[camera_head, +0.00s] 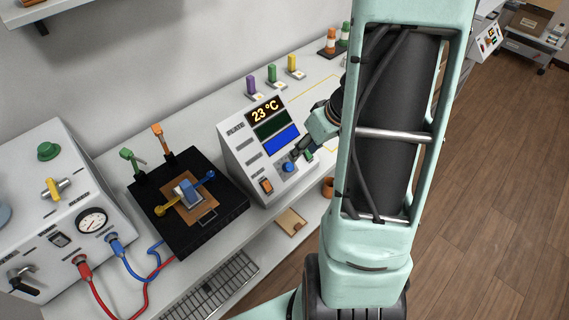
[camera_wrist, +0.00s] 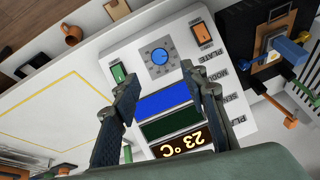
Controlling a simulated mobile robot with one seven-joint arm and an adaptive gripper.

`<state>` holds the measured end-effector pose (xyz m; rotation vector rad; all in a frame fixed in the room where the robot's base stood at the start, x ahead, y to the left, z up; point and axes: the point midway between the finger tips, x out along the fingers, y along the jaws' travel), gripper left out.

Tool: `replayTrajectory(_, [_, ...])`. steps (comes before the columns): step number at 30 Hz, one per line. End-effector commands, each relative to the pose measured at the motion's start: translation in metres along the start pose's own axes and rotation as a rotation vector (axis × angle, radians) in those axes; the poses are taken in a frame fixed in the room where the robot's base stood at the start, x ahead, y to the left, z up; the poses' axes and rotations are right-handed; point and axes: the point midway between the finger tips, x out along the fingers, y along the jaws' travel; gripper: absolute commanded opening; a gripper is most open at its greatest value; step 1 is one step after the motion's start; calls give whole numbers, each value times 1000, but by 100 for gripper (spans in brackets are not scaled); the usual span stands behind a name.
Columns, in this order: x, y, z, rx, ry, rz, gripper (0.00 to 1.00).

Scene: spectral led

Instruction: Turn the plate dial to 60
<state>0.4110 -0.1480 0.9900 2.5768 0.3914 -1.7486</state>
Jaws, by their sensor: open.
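The control unit (camera_head: 239,152) is a white sloped box with a display reading 23 °C, a dark green screen and a blue screen (camera_head: 281,139). Its blue dial (camera_head: 288,167) is low on the panel, between an orange switch (camera_head: 266,185) and a green switch (camera_head: 309,154). In the wrist view the panel is upside down, with the dial (camera_wrist: 159,56) beyond the fingertips. My gripper (camera_wrist: 165,85) is open and empty, its two dark fingers spread over the panel and apart from the dial. In the head view my gripper (camera_head: 299,151) is partly hidden by my arm.
A black stage (camera_head: 203,236) with coloured clamps stands left of the control unit. A white box with a gauge (camera_head: 92,221) and red and blue hoses is farther left.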

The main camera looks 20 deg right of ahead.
Motion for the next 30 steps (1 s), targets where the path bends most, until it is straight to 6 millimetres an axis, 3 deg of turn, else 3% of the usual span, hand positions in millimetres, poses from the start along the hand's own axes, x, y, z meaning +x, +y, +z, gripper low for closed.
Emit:
replayTrajectory(18, [92,0,1,2,-2,-1,40])
replayTrajectory(30, [104,0,0,1,0,0,40])
